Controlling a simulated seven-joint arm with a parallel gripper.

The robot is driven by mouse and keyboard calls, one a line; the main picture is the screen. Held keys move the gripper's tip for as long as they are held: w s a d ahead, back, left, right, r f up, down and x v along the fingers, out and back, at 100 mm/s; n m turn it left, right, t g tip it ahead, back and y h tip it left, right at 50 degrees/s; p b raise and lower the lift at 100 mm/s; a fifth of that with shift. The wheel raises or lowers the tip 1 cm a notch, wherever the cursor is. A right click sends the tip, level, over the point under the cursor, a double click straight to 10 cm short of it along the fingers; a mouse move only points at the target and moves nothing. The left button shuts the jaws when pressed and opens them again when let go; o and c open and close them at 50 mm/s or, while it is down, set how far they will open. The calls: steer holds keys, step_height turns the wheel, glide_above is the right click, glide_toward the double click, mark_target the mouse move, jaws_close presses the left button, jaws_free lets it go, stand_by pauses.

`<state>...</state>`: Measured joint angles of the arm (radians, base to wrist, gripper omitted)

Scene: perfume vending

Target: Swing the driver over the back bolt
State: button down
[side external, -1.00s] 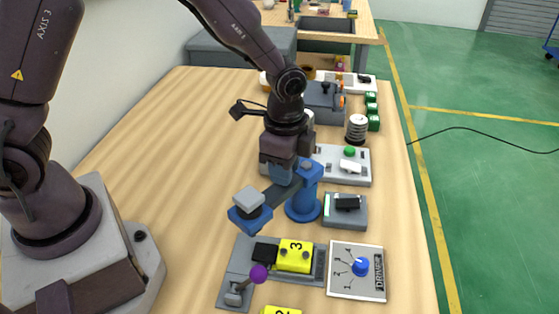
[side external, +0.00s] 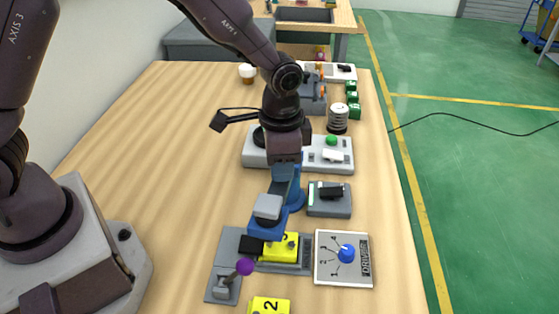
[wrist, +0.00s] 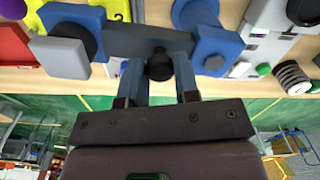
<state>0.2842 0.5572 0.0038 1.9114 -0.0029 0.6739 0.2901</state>
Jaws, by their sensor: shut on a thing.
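The driver is a swing arm with a blue head topped by a grey block (side external: 267,207), joined by a dark link (wrist: 120,40) to a blue post (side external: 296,194). My gripper (side external: 284,178) is shut on the black knob (wrist: 158,66) on the link, with a finger on each side in the wrist view. The driver head hangs over the back edge of a yellow block (side external: 279,251) on a grey fixture (side external: 229,246). A small bolt-like spot (side external: 291,244) shows on that block. What lies directly under the head is hidden.
A dial panel marked DRIVER (side external: 329,270) with a blue knob is right of the fixture. A purple-knobbed lever (side external: 245,267) stands at the front left. Another yellow block (side external: 269,306) is in front. A grey box (side external: 330,208) and button panel (side external: 338,162) are behind.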

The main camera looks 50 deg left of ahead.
steer(key=shift+d, duration=0.1)
steer(key=c, duration=0.9)
jaws_free()
steer(key=shift+o, duration=0.2)
steer(key=shift+r, duration=0.1)
step_height(320, 180, up, 13)
steer(key=s+a+r+n+t, duration=0.2)
steer(key=s+a+r+n, duration=0.1)
steer(key=s, duration=0.6)
steer(key=s+a+r+n+t, duration=0.3)
steer(key=s+a+r, duration=0.1)
steer(key=s+a, duration=0.4)
steer(key=shift+s+r+n+t, duration=0.3)
steer(key=shift+s+r, duration=0.05)
steer(key=shift+s, duration=0.1)
